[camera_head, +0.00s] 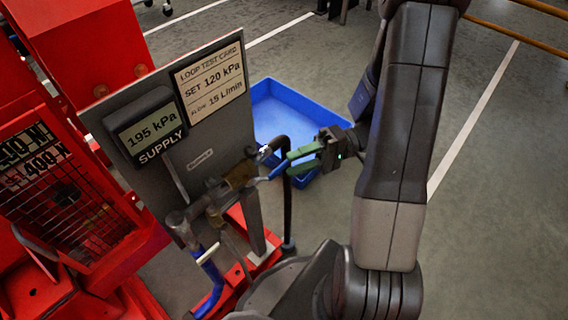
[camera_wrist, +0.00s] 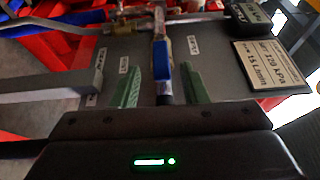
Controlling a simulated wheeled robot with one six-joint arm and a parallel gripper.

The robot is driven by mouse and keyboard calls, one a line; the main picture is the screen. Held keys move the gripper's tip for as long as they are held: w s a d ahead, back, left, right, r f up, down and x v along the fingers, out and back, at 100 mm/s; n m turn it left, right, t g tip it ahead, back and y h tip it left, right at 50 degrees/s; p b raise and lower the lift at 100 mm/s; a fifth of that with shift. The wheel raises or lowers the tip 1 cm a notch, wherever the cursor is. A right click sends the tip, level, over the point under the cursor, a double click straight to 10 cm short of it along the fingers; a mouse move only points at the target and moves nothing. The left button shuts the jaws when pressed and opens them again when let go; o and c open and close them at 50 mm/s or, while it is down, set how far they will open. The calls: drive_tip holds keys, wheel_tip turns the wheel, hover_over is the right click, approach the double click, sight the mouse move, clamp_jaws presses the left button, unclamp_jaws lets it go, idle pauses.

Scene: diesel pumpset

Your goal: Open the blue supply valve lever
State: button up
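The blue valve lever (camera_head: 277,171) sticks out to the right from the brass valve (camera_head: 240,174) beside the grey panel. In the wrist view the blue lever (camera_wrist: 161,58) runs up the middle of the picture to the brass pipework (camera_wrist: 135,25). My gripper (camera_head: 291,162) is at the lever's free end. Its two green fingers (camera_wrist: 160,68) are open, one on each side of the lever, with visible gaps in the wrist view. The lever's near end passes down toward the gripper body, which hides part of it.
The grey panel (camera_head: 205,135) carries a SUPPLY display (camera_head: 152,130) reading 195 kPa and a loop test card (camera_head: 210,78) with SET 120 kPa. A black upright pipe (camera_head: 287,205) stands close by the gripper. A blue tray (camera_head: 297,105) lies on the floor behind. Red machinery (camera_head: 85,45) fills the left.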

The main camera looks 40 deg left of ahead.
drive_tip(key=v, duration=0.9)
drive_tip(key=shift+w+d+p, duration=0.15)
drive_tip(key=shift+w+p, duration=0.05)
drive_tip(key=shift+p, duration=0.25)
idle(0.6)
